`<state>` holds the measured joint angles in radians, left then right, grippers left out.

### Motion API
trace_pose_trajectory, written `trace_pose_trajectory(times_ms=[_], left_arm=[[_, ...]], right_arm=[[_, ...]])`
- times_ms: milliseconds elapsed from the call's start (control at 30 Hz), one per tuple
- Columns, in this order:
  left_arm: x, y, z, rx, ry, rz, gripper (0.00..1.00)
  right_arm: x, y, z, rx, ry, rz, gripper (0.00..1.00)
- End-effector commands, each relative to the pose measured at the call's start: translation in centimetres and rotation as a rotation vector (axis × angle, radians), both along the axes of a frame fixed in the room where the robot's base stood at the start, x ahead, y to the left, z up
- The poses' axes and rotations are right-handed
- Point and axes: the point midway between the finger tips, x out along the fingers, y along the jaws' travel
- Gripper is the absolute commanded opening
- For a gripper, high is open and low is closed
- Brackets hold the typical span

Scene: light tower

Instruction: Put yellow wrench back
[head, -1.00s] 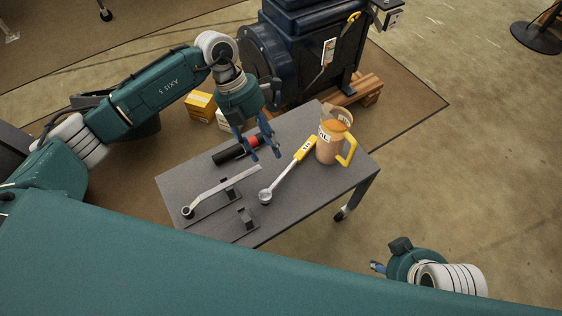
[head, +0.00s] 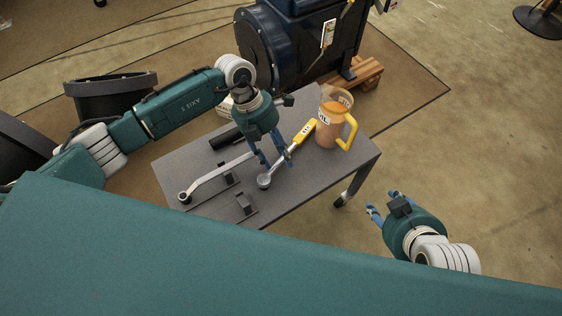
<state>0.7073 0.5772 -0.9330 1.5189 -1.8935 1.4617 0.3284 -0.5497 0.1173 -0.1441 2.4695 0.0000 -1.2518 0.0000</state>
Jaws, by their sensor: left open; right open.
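The yellow wrench lies on the grey table, its yellow handle (head: 303,133) toward the jug and its round silver head (head: 264,182) toward the table's front edge. My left gripper (head: 277,164) is open, pointing down over the wrench's silver shaft. Its blue fingers appear close to the shaft; whether they touch it or straddle it I cannot tell. A dark holder (head: 244,204) with an upright block stands empty at the front of the table. My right gripper (head: 375,209) is open and empty, off the table's right side above the floor.
A silver wrench (head: 217,178) rests on another dark holder at left. An orange oil jug (head: 333,125) stands at the table's back right. A large dark machine (head: 290,45) stands behind.

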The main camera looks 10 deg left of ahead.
Motion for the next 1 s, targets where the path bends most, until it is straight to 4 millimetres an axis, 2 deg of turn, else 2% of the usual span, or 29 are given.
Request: trace_pose_trajectory(times_ms=[267,367,500,1000], left_arm=[[-0.01,-0.1,-0.24,0.0,-0.001,0.0,0.43],[-0.01,-0.1,-0.23,0.0,-0.001,0.0,0.27],[0.0,-0.1,-0.22,0.0,-0.001,-0.001,0.0],[0.08,-0.15,0.36,-0.002,-0.004,0.0,0.0]], right_arm=[[0.38,0.14,0.24,0.004,-0.017,0.001,0.42],[0.38,0.14,0.24,0.004,-0.017,0.001,0.42],[0.37,0.14,0.23,0.004,-0.017,0.001,0.42],[0.08,0.08,0.21,0.002,-0.004,0.001,0.42]])
